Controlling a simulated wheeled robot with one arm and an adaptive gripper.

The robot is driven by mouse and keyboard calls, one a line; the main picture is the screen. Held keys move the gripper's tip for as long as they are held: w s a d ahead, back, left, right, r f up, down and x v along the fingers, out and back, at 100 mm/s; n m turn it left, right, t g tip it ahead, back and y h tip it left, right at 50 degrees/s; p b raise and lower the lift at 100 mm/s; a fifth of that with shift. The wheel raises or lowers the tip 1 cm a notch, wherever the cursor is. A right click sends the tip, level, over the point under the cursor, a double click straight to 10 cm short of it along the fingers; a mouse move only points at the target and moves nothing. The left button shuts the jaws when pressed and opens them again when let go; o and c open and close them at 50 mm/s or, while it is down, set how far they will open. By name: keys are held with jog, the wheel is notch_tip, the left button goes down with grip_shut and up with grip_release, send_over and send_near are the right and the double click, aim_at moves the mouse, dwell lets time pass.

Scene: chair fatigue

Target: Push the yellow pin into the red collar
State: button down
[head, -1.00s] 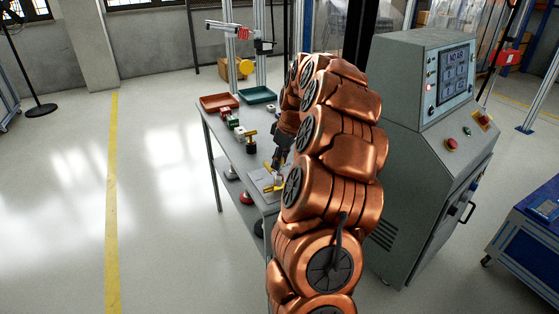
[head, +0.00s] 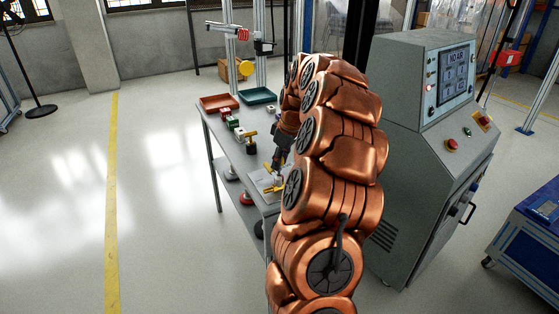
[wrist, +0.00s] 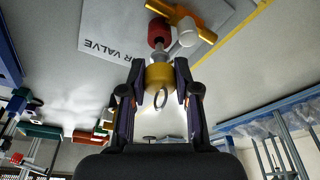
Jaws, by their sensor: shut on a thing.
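My gripper (wrist: 161,78) is shut on the yellow pin (wrist: 159,76), which has a rounded yellow head and a metal ring on the near side. Its grey shaft points away from my gripper, toward the red collar (wrist: 158,33). The shaft meets the collar's edge in the wrist view; I cannot tell whether its tip is inside. A yellow-orange lever (wrist: 182,16) and a pale round part (wrist: 188,36) sit beside the collar. In the head view, my arm partly hides my gripper (head: 277,165) and the collar cannot be made out.
A plate lettered "R VALVE" (wrist: 112,35) lies by the collar. The grey bench (head: 233,150) carries a red tray (head: 219,102), a teal tray (head: 257,96) and several small parts. A grey control cabinet (head: 405,150) stands right of my arm. Open floor lies to the left.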

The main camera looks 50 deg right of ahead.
jog(key=shift+f+b, duration=0.7)
jog(key=shift+f, duration=0.35)
dwell(0.6)
jog(key=c, duration=0.8)
grip_release()
jog(key=shift+o, duration=0.2)
jog(key=shift+r, duration=0.1)
jog(key=v, duration=1.1)
jog(key=shift+r, duration=0.35)
jog(key=shift+s, duration=0.1)
